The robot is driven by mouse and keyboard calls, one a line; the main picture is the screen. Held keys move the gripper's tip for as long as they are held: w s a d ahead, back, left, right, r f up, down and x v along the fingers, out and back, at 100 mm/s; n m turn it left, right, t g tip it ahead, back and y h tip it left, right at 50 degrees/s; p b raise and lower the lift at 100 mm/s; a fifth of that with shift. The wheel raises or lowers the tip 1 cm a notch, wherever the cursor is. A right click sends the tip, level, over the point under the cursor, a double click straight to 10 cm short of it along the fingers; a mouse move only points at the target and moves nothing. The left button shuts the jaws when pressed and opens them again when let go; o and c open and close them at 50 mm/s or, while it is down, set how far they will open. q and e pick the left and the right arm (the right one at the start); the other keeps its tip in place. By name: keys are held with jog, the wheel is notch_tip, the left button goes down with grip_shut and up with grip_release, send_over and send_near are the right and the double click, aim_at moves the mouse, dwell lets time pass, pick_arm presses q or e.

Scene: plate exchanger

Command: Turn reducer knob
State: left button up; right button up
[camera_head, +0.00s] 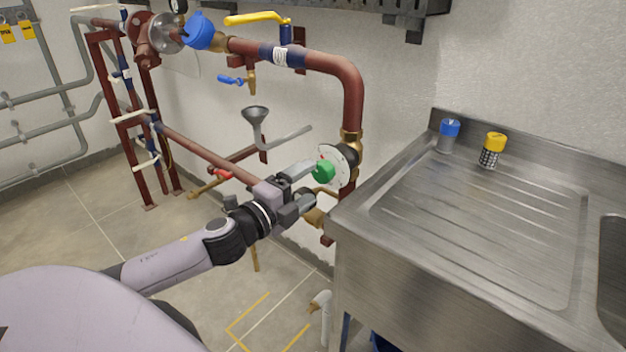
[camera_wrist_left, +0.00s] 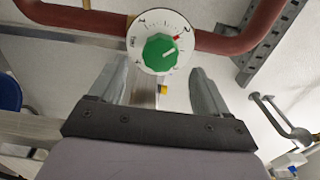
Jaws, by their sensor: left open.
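The green reducer knob (camera_head: 324,172) sits on a round white dial on the red pipe, left of the sink. In the left wrist view the knob (camera_wrist_left: 160,53) shows a white pointer line, with a red mark on the dial (camera_wrist_left: 178,38) at its upper right. My left gripper (camera_head: 306,184) is open, with its fingers pointing toward the knob. In the left wrist view the knob appears beyond and between the two fingers (camera_wrist_left: 162,92), and the gap between them looks empty. My right gripper is not in view.
The steel sink (camera_head: 470,225) stands close on the right, with a blue-capped container (camera_head: 449,135) and a yellow-capped shaker (camera_head: 492,150) on it. Red pipework (camera_head: 345,85) with a yellow-handled valve (camera_head: 258,17) runs above. A grey funnel (camera_head: 256,117) is left of the knob.

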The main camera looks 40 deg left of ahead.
pick_arm(q)
jog(key=shift+s+a, duration=0.1)
jog(key=shift+s, duration=1.05)
jog(key=s+d+f+n+g, duration=0.4)
jog(key=s+d+f+n, duration=0.35)
jog(key=f, duration=0.45)
jog(key=s+d+f+n+g, duration=0.3)
jog(key=s+d+f+n, duration=0.4)
jog(key=s+f+n, duration=0.3)
notch_tip(320, 180, up, 8)
jog(key=s+p, duration=0.1)
jog(key=p, duration=1.1)
jog(key=shift+m+g+h+p, duration=0.3)
jog(key=shift+m+p, duration=0.05)
jog(key=shift+m, duration=0.1)
